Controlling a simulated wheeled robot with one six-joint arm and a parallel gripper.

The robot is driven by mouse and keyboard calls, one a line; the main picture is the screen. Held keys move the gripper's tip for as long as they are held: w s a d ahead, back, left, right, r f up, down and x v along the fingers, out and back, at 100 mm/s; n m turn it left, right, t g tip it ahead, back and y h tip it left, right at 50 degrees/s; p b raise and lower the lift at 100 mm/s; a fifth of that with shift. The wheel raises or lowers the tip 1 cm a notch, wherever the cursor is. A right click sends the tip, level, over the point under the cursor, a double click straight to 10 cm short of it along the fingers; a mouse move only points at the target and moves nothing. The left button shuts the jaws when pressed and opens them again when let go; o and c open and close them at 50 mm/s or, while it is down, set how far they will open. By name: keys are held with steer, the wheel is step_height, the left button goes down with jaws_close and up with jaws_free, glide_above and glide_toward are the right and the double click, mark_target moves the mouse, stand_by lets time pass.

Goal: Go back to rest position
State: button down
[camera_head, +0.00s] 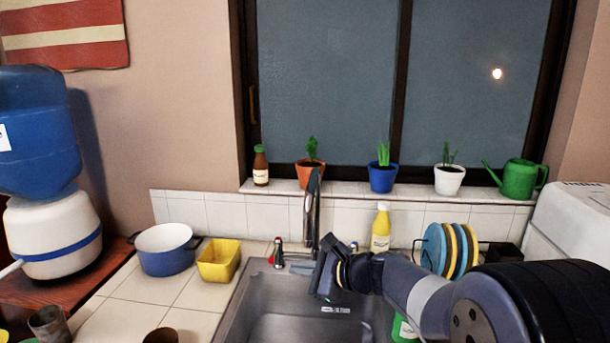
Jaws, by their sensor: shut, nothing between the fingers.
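My gripper (323,274) is above the sink (268,300), close to the dark tap (311,215). I see it from the side and partly from behind; it is small and dark, and it looks shut with nothing held. My arm stretches from the lower right across the right part of the sink and hides some of it. I cannot tell whether the gripper touches the tap.
A yellow bottle (381,230) and a rack of plates (450,249) stand behind my arm. A green bottle (403,329) is partly hidden below it. A yellow tub (219,261) and a blue pot (167,260) stand left of the sink. Potted plants line the windowsill.

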steer(key=s+m, duration=0.1)
steer(key=s+a+f+m, duration=0.1)
steer(key=m, duration=0.1)
steer(key=s+f+m+b, duration=0.1)
steer(key=s, duration=0.1)
steer(key=shift+a+m+t, duration=0.3)
steer(key=shift+a+m, duration=0.05)
steer(key=shift+m, duration=0.05)
steer(key=shift+f, duration=0.15)
